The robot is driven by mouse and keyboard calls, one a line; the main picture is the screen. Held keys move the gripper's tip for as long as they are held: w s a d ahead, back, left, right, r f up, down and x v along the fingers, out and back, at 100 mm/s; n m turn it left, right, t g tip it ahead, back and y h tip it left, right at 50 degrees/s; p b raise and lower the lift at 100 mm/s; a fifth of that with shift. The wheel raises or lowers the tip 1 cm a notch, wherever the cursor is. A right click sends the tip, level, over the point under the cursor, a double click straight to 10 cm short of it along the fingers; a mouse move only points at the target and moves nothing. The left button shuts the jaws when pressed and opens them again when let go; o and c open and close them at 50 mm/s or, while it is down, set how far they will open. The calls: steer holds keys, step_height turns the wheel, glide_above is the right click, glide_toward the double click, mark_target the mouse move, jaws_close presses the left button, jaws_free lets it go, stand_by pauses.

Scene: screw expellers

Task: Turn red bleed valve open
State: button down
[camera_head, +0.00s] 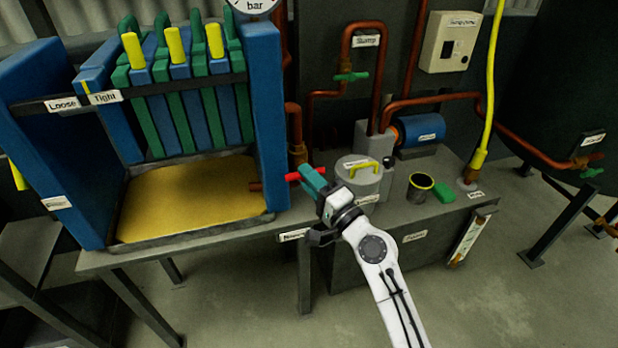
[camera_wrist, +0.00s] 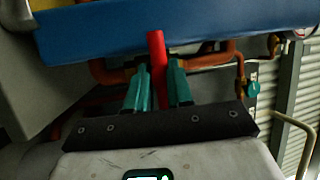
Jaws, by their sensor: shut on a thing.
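The red bleed valve handle (camera_head: 292,176) sticks out at the right side of the blue press frame, by a copper pipe. My gripper (camera_head: 313,180), with teal fingers, is at the handle. In the wrist view the red handle (camera_wrist: 157,62) stands between the two teal fingers of my gripper (camera_wrist: 158,88). The fingers are shut on it, and its free end points up in that view. The valve body is mostly hidden behind the fingers and the handle.
The blue press (camera_head: 268,110) with green and blue plates stands at left over a yellow tray (camera_head: 185,200). Copper pipes (camera_head: 345,60) rise behind.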

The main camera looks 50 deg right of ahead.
steer(key=shift+r, duration=0.2)
steer(key=shift+w+a+r+n+g+p, duration=0.15)
steer(key=shift+n+g+p, duration=1.05)
steer(key=shift+n+p, duration=1.45)
steer(key=shift+s+r+n+g+p, duration=0.15)
steer(key=shift+n+g+p, duration=1.05)
steer(key=shift+n+p, duration=1.45)
steer(key=shift+w+a+r+n+g+p, duration=0.15)
steer(key=shift+n+g+p, duration=1.05)
steer(key=shift+n+p, duration=1.4)
steer(key=shift+m+p, duration=0.3)
steer(key=shift+p, duration=0.2)
steer(key=c, duration=1.1)
jaws_free()
steer(key=shift+f, duration=0.1)
steer(key=shift+o, duration=0.2)
steer(key=shift+d, duration=0.1)
